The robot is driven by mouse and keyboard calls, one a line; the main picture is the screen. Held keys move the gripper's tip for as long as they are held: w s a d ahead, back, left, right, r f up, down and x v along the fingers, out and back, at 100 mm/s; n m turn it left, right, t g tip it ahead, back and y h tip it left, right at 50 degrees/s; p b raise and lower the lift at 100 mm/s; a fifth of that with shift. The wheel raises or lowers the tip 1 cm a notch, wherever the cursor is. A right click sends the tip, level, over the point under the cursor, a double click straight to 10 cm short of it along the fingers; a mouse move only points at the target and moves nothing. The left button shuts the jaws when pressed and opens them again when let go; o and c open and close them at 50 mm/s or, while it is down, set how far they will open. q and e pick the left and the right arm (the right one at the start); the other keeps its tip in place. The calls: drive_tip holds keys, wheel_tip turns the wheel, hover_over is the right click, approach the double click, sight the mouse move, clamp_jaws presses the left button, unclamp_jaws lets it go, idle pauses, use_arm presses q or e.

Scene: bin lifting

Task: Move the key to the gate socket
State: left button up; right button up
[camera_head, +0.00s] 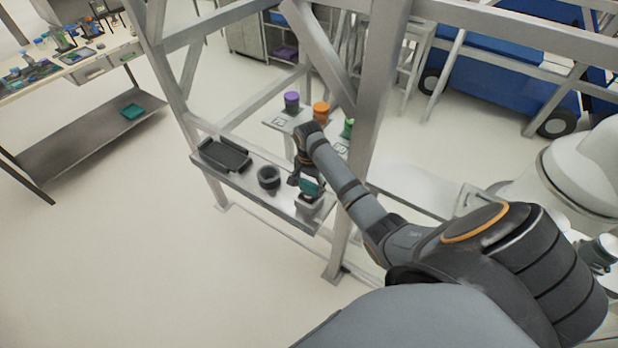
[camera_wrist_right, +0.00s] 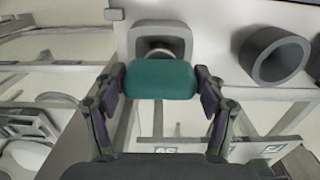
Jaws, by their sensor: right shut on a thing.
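My right gripper (camera_head: 306,180) is over the right end of a narrow grey shelf on the metal frame. It is shut on a teal block (camera_head: 313,187), which I take to be the key. In the right wrist view the teal key (camera_wrist_right: 160,79) sits between the two fingers. Right behind it is a grey, square-edged holder with a round opening (camera_wrist_right: 160,31), partly hidden by the key. I cannot tell whether key and holder touch, or whether this holder is the gate socket. My left gripper is not in view.
A dark round ring (camera_head: 268,177) and a black tray (camera_head: 225,155) stand on the shelf (camera_head: 248,184) to the left. Purple (camera_head: 291,102) and orange (camera_head: 321,112) cylinders stand behind on a lower platform. Metal posts rise close to my arm.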

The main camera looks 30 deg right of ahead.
idle(0.4)
drive_tip(key=o, duration=1.4)
drive_tip(key=shift+o, duration=0.3)
drive_tip(key=shift+f, duration=0.1)
wheel_tip(320, 180, up, 2)
drive_tip(key=shift+r+p, duration=0.1)
drive_tip(key=shift+p, duration=0.4)
drive_tip(key=shift+r, duration=3.45)
drive_tip(key=shift+f, duration=0.1)
